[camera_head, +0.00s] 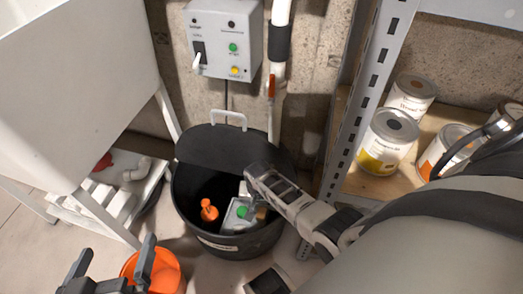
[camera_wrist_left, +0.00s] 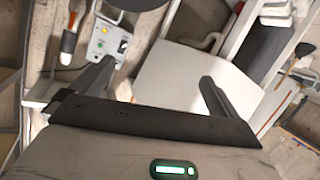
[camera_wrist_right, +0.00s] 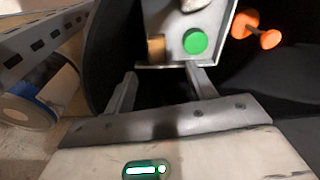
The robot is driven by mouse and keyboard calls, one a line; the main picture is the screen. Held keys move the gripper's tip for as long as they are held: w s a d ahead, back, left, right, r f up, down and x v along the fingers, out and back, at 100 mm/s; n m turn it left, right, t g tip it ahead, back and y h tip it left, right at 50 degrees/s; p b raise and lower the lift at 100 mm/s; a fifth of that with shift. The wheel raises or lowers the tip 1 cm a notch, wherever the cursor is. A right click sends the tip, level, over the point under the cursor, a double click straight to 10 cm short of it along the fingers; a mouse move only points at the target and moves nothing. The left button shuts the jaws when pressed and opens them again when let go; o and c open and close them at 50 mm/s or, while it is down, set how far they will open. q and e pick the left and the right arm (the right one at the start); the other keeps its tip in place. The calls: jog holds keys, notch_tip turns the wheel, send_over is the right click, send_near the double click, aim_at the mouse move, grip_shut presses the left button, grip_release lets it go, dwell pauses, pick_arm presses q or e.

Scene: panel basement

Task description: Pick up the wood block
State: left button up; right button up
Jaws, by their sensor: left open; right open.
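A small brown block (camera_wrist_right: 156,47), which looks like the wood block, lies inside the black bin (camera_head: 210,240), beside a grey box with a green button (camera_wrist_right: 195,42). In the head view a small tan patch of the block (camera_head: 261,213) shows beside the grey box (camera_head: 237,217). My right gripper (camera_wrist_right: 161,73) is open over the bin, its fingers pointing toward the block and the box's edge, with nothing between them. It also shows in the head view (camera_head: 265,182). My left gripper (camera_head: 116,246) is open and empty at the lower left, outside the bin.
An orange object (camera_head: 209,210) is also in the bin. A dark lid (camera_head: 225,145) covers the bin's back half. A metal shelf post (camera_head: 370,85) and paint cans (camera_head: 387,140) stand right. An orange bucket (camera_head: 170,275) and white sink (camera_head: 70,90) are left.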

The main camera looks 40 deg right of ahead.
aim_at(262, 213)
notch_tip(262, 213, down, 3)
jog(key=shift+w+d+r+b, duration=0.1)
jog(key=shift+r+b, duration=0.05)
jog(key=shift+b, duration=0.7)
jog(key=shift+f, duration=0.2)
jog(key=shift+f+b, duration=0.25)
jog(key=shift+b, duration=0.25)
jog(key=f+b, duration=0.1)
jog(key=b, duration=0.1)
jog(key=f+b, duration=0.2)
jog(key=shift+d+f, duration=0.2)
jog(key=shift+d, duration=0.15)
jog(key=shift+w+f+b, duration=0.1)
jog(key=shift+f+b, duration=0.45)
jog(key=shift+b, duration=0.2)
pick_arm(q)
notch_tip(262, 213, up, 6)
jog(key=w+d+t+h, duration=0.1)
jog(key=w+t+h, duration=0.1)
jog(key=t+h, duration=0.1)
jog(key=shift+w+d+t+h, duration=0.2)
jog(key=shift+w+t+h, duration=0.15)
jog(key=shift+t, duration=0.35)
pick_arm(e)
jog(key=c, duration=1.1)
